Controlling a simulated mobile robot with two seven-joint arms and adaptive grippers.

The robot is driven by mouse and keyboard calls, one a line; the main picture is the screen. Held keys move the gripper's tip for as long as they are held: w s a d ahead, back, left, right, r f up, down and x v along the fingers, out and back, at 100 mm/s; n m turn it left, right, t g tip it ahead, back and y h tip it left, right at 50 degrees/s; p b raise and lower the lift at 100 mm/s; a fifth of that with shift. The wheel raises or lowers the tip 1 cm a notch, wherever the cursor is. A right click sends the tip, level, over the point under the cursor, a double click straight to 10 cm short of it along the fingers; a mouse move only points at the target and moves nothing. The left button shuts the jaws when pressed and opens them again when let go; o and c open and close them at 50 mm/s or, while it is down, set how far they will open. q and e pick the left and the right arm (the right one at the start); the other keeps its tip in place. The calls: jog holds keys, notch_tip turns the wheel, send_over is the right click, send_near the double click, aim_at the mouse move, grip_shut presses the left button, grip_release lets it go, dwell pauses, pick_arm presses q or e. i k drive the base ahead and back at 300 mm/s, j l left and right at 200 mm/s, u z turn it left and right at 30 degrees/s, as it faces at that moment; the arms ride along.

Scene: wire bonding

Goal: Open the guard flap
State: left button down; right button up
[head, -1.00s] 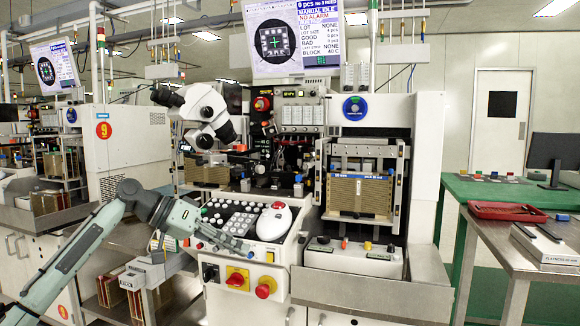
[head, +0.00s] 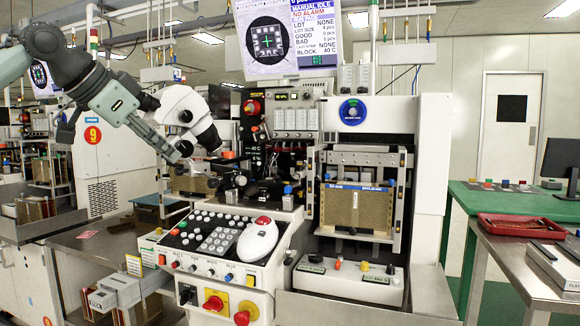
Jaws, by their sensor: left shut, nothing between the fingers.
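The wire bonding machine (head: 372,120) stands in the middle of the head view. I cannot tell for certain which part is the guard flap; the bonding area around the dark work head (head: 262,190) is crowded with small parts. My left gripper (head: 178,154) is shut and empty, at the left side of the machine, just below and left of the white microscope (head: 190,112) in the picture. A small orange part (head: 229,154) lies to the right of the fingertips. I cannot tell whether the fingertips touch anything. My right gripper is out of view.
A control panel (head: 211,234) with a white mouse-like device (head: 257,242) juts out in front. A brown magazine (head: 357,208) stands in the right bay. A monitor (head: 288,40) hangs above. A steel table with a red tray (head: 521,227) is at the right.

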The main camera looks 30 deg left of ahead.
aim_at(277, 190)
jog(key=i+l, duration=0.15)
jog(key=i, duration=1)
